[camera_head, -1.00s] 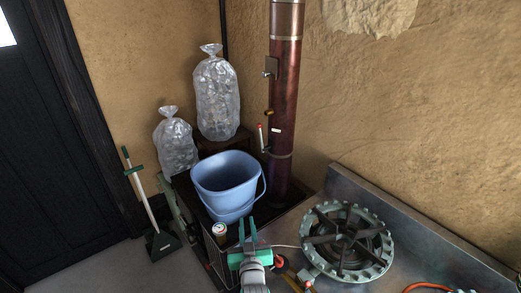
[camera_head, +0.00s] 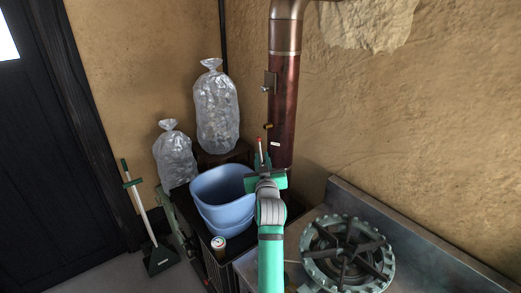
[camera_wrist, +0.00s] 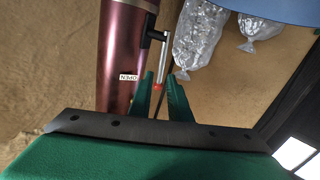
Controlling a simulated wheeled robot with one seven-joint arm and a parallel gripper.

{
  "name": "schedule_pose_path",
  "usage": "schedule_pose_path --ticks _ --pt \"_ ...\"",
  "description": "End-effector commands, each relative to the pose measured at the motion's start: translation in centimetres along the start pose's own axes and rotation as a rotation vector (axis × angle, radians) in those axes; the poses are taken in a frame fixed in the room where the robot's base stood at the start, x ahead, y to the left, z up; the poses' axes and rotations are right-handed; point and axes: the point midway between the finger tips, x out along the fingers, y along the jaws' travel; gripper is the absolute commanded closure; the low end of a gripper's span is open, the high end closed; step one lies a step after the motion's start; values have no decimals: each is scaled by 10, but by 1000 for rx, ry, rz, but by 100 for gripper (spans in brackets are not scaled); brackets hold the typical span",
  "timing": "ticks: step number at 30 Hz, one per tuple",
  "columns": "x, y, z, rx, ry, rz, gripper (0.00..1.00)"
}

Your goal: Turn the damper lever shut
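The damper lever (camera_head: 258,145) is a thin metal rod with a red tip, on a dark red stovepipe (camera_head: 283,95). In the head view it stands nearly upright, red end up. The wrist view, which looks upside down, shows the lever (camera_wrist: 163,60) running from a black pivot to its red end, beside a white label (camera_wrist: 128,77) reading OPEN. My gripper (camera_head: 263,161) is at the lever, its fingers apart. In the wrist view the red end lies in the gap between the fingertips (camera_wrist: 160,77); I cannot tell whether they touch it. My arm hides the lever's lower part in the head view.
Filled clear bags (camera_head: 216,110) are behind. A gas burner (camera_head: 347,252) is on the counter at right. The clay wall lies behind the pipe.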

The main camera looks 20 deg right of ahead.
Motion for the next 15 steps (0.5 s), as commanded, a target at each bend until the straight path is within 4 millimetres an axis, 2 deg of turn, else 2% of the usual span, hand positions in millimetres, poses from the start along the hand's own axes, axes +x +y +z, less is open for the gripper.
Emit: schedule_pose_path --ticks 6,15 --pt "40 -1 0 0 -1 -1 83" --pt "70 0 0 0 -1 1 83"
